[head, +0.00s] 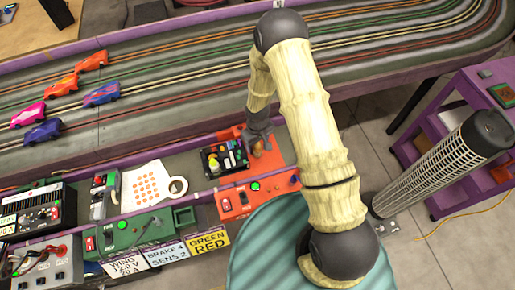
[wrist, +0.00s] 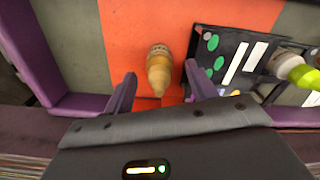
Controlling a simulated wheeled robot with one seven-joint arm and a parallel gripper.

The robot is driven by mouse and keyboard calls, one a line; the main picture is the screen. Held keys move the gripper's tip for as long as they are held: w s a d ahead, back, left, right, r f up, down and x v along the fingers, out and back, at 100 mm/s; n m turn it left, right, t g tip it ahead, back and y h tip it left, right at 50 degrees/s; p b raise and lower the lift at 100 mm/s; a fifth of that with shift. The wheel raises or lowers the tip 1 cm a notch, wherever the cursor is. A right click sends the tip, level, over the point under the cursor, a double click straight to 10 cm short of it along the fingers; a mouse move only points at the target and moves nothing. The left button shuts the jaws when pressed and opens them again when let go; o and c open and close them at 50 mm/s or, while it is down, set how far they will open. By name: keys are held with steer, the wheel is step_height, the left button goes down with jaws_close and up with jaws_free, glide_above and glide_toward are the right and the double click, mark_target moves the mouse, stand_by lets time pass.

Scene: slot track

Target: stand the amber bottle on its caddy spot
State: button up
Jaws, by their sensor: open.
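The amber bottle (wrist: 158,72) stands on an orange panel in the wrist view. It is just past and between the two purple fingertips of my gripper (wrist: 159,84), with a gap on each side. My gripper is open and empty. The black caddy (wrist: 238,42) lies right of the bottle in the wrist view, with green round spots and white strips on it. In the head view the caddy (head: 211,172) sits left of my gripper and holds several small colourful items. The bottle is mostly hidden there by my gripper.
A white-capped bottle (wrist: 291,61) and a yellow-green one (wrist: 304,75) stand at the caddy's right in the wrist view. An orange control box (head: 236,204) is in front of the caddy. A tape roll (head: 178,187) lies left. Toy cars (head: 101,95) rest on the track behind.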

steer(key=shift+f, duration=0.9)
steer(key=c, duration=1.2)
steer(key=shift+r, duration=0.1)
step_height(320, 180, up, 10)
steer(key=shift+f+b, duration=0.1)
steer(key=shift+b, duration=0.4)
steer(key=d+f+m, duration=0.1)
steer(key=d+m, duration=0.1)
steer(key=d, duration=0.2)
steer(key=w+d+f+m, duration=0.1)
steer(key=d+m, duration=0.1)
steer(key=d, duration=0.3)
steer(key=w+d+f+m+p, duration=0.1)
steer(key=d+m, duration=0.1)
steer(key=d, duration=0.2)
steer(key=shift+d+f+m, duration=0.1)
steer(key=shift+d+m, duration=0.25)
steer(key=shift+m, duration=0.05)
